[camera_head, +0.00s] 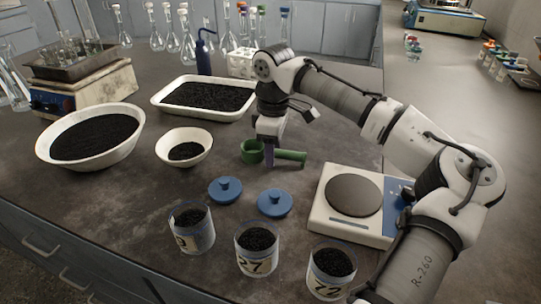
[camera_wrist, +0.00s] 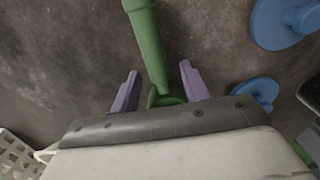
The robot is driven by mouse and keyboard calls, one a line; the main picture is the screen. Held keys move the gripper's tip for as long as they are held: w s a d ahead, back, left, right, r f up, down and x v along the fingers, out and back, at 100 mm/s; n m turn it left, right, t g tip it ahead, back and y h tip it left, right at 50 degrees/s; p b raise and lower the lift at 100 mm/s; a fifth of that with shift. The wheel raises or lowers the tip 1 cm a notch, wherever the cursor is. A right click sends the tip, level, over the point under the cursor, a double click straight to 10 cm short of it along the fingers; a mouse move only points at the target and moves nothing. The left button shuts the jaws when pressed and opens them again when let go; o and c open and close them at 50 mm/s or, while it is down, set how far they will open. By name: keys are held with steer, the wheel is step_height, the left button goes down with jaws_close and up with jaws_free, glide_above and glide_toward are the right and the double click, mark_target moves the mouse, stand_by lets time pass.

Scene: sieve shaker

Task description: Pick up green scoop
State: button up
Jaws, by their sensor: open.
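The green scoop (camera_head: 290,155) lies on the dark bench in the middle of the head view, its round cup at the left and its handle pointing right. My gripper (camera_head: 269,158) is directly over it, pointing down, with a purple finger in front of the scoop near where cup and handle meet. In the wrist view the scoop's handle (camera_wrist: 147,42) runs up from between the two purple fingers (camera_wrist: 158,84). The fingers are apart, with gaps on both sides of the scoop. The cup is mostly hidden behind the gripper body in the wrist view.
Two blue lids (camera_head: 274,203) and several numbered jars of black grains (camera_head: 257,250) stand in front. A white scale (camera_head: 352,228) is at right. A small white bowl (camera_head: 164,149), large bowl (camera_head: 47,150) and white tray (camera_head: 160,106) are left and behind.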

jaws_close()
steer(key=shift+r, duration=0.1)
step_height(320, 180, up, 20)
steer(key=p, duration=0.3)
stand_by(0.3)
steer(key=c, duration=0.8)
jaws_free()
steer(key=shift+c, duration=0.8)
steer(key=shift+r+p, duration=0.85)
